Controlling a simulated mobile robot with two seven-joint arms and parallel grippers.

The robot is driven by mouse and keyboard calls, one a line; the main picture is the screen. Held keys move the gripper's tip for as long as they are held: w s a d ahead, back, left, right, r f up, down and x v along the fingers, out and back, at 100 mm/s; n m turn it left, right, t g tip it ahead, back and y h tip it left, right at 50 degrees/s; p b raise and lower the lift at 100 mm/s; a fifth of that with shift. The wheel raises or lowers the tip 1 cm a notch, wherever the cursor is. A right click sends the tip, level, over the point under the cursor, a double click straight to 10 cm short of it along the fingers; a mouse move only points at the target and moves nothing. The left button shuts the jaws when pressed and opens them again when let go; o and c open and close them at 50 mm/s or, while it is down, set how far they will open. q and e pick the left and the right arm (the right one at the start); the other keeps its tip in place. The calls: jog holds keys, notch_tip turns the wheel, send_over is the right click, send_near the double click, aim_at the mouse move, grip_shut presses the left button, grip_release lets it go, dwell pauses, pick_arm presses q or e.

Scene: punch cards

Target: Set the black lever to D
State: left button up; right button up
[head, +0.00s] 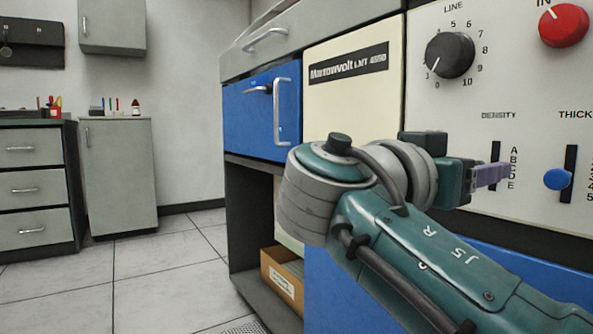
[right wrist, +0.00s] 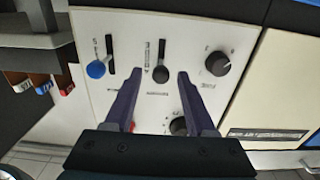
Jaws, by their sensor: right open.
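The black lever (right wrist: 161,74) sits in the DENSITY slot, which is marked A to E. In the right wrist view the panel appears upside down, and the lever is near the slot's lower end there, towards the A side; I cannot read its exact letter. In the head view the slot (head: 495,152) is partly covered by my right gripper (head: 505,171), which hides the lever. In the right wrist view my right gripper (right wrist: 159,77) is open, with one finger on each side of the lever, apparently without touching it. My left gripper is not in view.
Beside the slot is a blue lever (head: 558,180) in the THICK slot. Above are the black LINE dial (head: 450,55) and a red knob (head: 563,25). Another dark knob (right wrist: 218,63) lies close to the right finger in the wrist view.

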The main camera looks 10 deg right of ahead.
jog(key=shift+x, duration=1.05)
jog(key=shift+c, duration=0.3)
grip_shut()
dwell(0.3)
